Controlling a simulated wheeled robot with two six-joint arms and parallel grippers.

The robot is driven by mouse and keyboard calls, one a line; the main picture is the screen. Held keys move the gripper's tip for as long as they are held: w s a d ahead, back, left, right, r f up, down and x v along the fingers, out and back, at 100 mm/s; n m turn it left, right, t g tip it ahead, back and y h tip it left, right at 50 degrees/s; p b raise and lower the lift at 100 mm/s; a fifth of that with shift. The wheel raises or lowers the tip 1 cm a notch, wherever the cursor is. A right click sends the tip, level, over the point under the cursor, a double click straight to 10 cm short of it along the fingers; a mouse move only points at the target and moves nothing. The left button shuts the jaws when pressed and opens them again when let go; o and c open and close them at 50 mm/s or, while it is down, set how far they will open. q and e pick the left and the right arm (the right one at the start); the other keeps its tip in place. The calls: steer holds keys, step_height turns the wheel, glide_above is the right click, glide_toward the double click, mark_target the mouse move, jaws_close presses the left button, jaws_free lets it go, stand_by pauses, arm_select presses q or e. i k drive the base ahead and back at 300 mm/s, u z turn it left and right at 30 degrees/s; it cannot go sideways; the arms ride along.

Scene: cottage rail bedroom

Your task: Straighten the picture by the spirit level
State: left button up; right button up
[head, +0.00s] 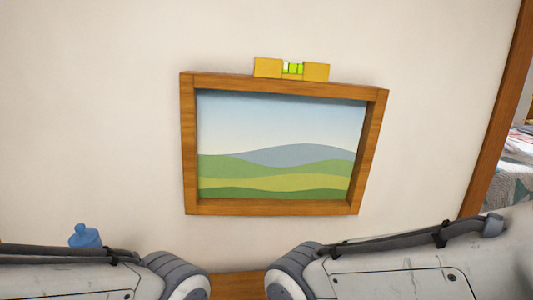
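The picture (278,208) hangs on the wall ahead, a wooden frame around painted hills and sky. Its top edge slopes down to the right in the view, while its bottom edge looks nearly level. The yellow spirit level (267,67) rests along the top edge, right of its middle, and also slopes down to the right. Its green vial shows a pale patch at the left, which looks like the bubble; it is too small to read surely. My two arms come in low from left and right, below the picture. Both grippers are out of view, and nothing of mine touches the frame.
A wooden surface (237,286) shows between my arms. A wooden door frame (497,115) and a bed (519,165) are at the right. The wall around the picture is clear.

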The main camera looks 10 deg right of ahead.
mark_target(252, 145)
steer(key=k, duration=0.45)
steer(key=z, duration=1.05)
steer(key=i, duration=0.75)
steer(key=u, duration=2.2)
